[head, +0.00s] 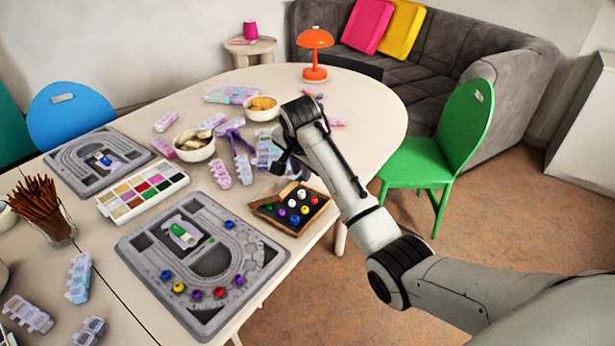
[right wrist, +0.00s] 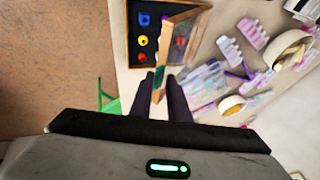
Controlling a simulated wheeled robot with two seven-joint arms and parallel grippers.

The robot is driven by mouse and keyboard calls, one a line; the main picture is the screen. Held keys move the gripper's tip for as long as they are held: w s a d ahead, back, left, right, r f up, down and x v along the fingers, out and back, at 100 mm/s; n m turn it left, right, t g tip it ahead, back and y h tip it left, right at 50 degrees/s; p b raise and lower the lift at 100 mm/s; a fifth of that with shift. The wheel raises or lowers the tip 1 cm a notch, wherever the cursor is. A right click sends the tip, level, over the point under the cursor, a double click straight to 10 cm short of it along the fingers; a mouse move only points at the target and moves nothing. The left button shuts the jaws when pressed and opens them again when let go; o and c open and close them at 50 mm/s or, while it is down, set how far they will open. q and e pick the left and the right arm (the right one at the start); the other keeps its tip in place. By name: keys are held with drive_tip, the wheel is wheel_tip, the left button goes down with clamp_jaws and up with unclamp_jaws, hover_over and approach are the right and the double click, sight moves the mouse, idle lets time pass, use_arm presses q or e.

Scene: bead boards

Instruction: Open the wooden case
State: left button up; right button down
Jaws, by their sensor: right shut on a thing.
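The wooden case (head: 313,219) is on the table near its right edge, with beads of several colours in its dark inside. Its lid (head: 287,188) stands raised at the far side. In the right wrist view the case (right wrist: 129,30) is at the top and the tilted lid (right wrist: 178,18) is beside it. My right gripper (head: 281,167) is at the lid, its fingers partly hidden by the wrist. In the wrist view its two dark fingers (right wrist: 160,88) are shut on the lid's edge, by a small teal patch. My left gripper is out of view.
A grey bead board (head: 262,268) with beads lies left of the case; another (head: 75,160) lies farther left. A paint box (head: 143,193), bowls (head: 194,146) and plastic bead boxes (head: 244,168) crowd the table. A green chair (head: 452,145) stands at right.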

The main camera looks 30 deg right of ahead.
drive_tip(key=shift+w+a+r, duration=0.1)
drive_tip(key=shift+w+a, duration=0.1)
drive_tip(key=shift+a, duration=0.1)
drive_tip(key=shift+w+a+r+g, duration=0.3)
drive_tip(key=shift+w+r+g, duration=0.2)
drive_tip(key=shift+w+g, duration=0.1)
drive_tip(key=shift+w+a+r+n+g+h+b, duration=0.2)
drive_tip(key=shift+w+r+g, duration=0.1)
drive_tip(key=shift+w, duration=0.15)
drive_tip(key=shift+w+a+r+n+g+h+b, duration=0.1)
drive_tip(key=shift+w+a+r+g+h, duration=0.15)
drive_tip(key=shift+w, duration=0.2)
drive_tip(key=shift+d, duration=0.1)
